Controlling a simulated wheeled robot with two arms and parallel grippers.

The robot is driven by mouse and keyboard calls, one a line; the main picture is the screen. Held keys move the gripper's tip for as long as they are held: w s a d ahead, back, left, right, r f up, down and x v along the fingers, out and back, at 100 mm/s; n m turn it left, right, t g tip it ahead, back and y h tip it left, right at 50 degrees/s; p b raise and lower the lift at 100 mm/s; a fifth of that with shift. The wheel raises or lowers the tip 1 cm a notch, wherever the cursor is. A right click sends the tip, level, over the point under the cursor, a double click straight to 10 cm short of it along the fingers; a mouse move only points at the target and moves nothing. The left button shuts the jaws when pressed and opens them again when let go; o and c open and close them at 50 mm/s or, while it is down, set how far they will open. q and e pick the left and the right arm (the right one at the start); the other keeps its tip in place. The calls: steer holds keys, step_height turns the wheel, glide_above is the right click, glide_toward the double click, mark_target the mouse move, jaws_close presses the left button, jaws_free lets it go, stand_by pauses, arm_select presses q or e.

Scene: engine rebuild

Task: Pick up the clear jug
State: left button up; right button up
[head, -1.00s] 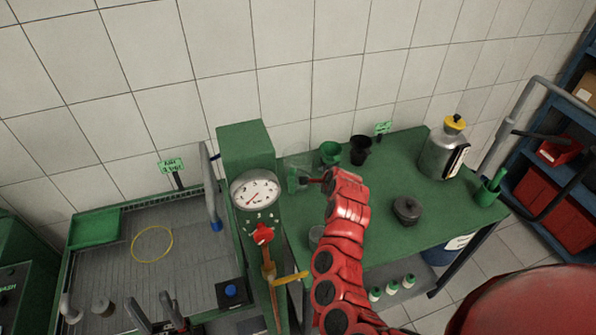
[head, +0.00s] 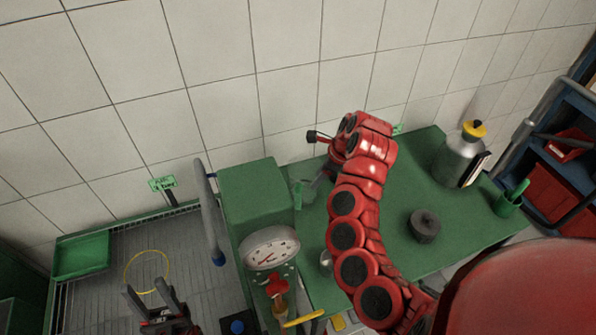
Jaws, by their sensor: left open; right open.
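A small clear vessel with a green tint, which looks like the clear jug (head: 303,192), stands at the back left of the green bench, beside the green gauge housing. Its right side is close to my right gripper and partly hidden. My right gripper (head: 316,160) is at the end of the red arm reaching over the bench; it is open, and I cannot tell whether it touches the jug. My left gripper (head: 149,287) is open and empty over the grey grated tray at lower left.
The gauge (head: 270,248) and red valve (head: 277,285) stand left of the bench. A small cup (head: 325,262) sits by the arm. A dark round pot (head: 424,226), a metal canister with yellow cap (head: 459,160) and a green holder (head: 508,204) stand to the right. Tiled wall is behind.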

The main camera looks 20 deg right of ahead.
steer(key=b, duration=1)
glide_toward(297, 203)
steer(key=f, duration=0.1)
steer(key=x, duration=0.4)
steer(key=p+x, duration=0.1)
steer(key=x, duration=0.3)
steer(key=shift+w+f, duration=0.2)
steer(key=shift+w, duration=0.1)
steer(key=shift+w+a+f, duration=0.1)
steer(key=shift+w+f, duration=0.05)
steer(key=shift+f, duration=0.4)
jaws_close()
